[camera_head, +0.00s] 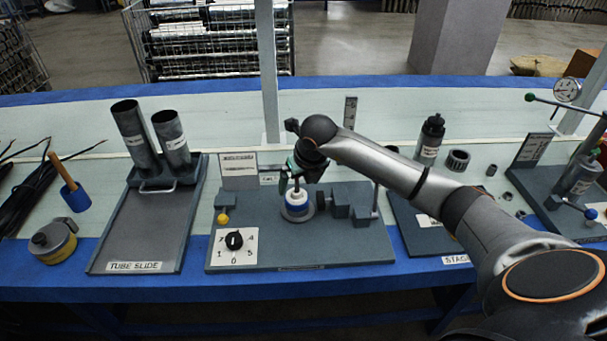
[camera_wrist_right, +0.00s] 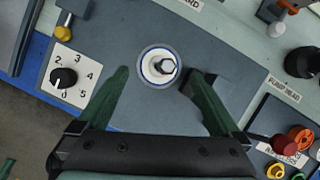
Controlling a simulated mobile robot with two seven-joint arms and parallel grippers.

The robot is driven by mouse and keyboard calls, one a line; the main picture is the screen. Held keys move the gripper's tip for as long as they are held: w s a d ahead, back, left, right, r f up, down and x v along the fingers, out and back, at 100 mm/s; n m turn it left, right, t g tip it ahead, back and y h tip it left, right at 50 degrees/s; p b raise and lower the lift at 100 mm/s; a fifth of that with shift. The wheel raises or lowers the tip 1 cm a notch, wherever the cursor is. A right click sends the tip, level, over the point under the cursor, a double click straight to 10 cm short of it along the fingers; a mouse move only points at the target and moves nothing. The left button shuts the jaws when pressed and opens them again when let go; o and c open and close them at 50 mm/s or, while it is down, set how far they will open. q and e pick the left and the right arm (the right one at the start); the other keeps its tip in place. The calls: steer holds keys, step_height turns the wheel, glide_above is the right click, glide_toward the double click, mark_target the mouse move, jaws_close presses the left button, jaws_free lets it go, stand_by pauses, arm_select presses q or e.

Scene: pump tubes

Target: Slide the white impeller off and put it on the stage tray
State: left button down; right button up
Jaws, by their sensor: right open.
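The white impeller (camera_head: 297,206) sits on a shaft in a round seat on the grey pump board (camera_head: 330,250), with a blue ring at its edge. In the right wrist view, the white impeller (camera_wrist_right: 151,71) and its metal shaft end show from above. My right gripper (camera_head: 298,178) is over it, and its two green fingers (camera_wrist_right: 160,77) stand apart on either side of it, with nothing held between them. I cannot tell whether they touch it. The stage tray (camera_head: 405,223) is right of the board, partly hidden by my right arm. My left gripper is not seen.
A dial plate with a black knob (camera_head: 234,239) and a yellow-tipped post (camera_head: 222,218) are left of the impeller. Grey blocks (camera_head: 352,206) stand close to its right. The tube slide tray (camera_head: 140,235) lies left.

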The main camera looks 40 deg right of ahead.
mark_target(297, 186)
steer(key=shift+x, duration=2.1)
steer(key=c, duration=1.3)
steer(key=o, duration=0.6)
jaws_close()
steer(key=shift+r, duration=0.65)
